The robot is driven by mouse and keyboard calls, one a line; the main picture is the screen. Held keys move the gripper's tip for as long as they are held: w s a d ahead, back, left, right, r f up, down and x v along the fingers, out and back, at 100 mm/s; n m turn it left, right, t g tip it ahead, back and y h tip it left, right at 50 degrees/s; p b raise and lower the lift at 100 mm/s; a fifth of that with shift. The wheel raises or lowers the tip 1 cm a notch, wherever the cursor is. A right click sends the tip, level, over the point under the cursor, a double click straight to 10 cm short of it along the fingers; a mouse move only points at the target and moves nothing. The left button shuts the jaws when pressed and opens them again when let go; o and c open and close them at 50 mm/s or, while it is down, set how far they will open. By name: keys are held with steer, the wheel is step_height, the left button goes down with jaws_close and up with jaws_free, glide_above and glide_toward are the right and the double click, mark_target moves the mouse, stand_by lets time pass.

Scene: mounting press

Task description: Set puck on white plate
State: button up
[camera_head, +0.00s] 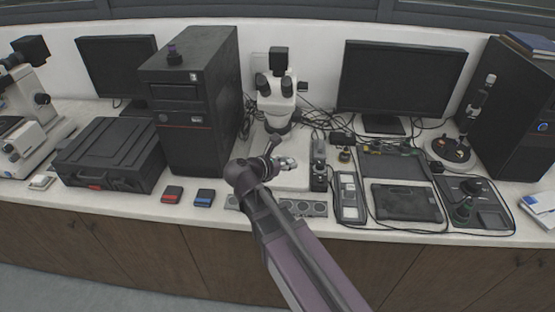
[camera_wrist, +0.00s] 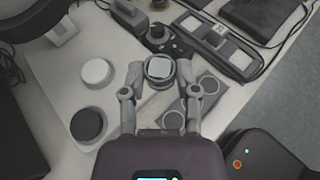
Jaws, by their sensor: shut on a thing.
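My gripper (camera_head: 285,163) is over the bench in front of the white microscope. In the head view my arm hides much of this area.
A grey strip with round recesses (camera_head: 305,208) lies at the bench's front edge, partly behind my arm. The microscope (camera_head: 278,95) stands behind my gripper. A black device (camera_head: 319,165) and a long grey holder (camera_head: 350,197) stand to the right, a black computer tower (camera_head: 190,100) to the left.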

steer(key=shift+n+t+y, duration=0.6)
steer(key=shift+n+y, duration=0.2)
steer(key=a+f+b, duration=0.3)
steer(key=a, duration=0.1)
steer(key=a+f+b, duration=0.4)
steer(key=a, duration=0.1)
steer(key=a+f+b, duration=0.3)
steer(key=a+f, duration=0.1)
steer(key=a, duration=0.1)
steer(key=shift+w+b, duration=0.4)
steer(key=shift+s+a+f, duration=0.1)
steer(key=shift+a+f, duration=0.05)
steer(key=shift+a, duration=0.4)
glide_toward(276, 157)
steer(key=d, duration=0.1)
steer(key=w+d+f, duration=0.1)
steer(key=w+d, duration=0.1)
steer(key=shift+d+f, duration=0.2)
steer(key=shift+f, duration=0.1)
steer(key=shift+w+d, duration=0.5)
steer(key=shift+w, duration=0.3)
steer(key=shift+w+d, duration=0.55)
steer(key=shift+w, duration=0.2)
steer(key=shift+f+b, duration=0.1)
steer(key=shift+b, duration=0.2)
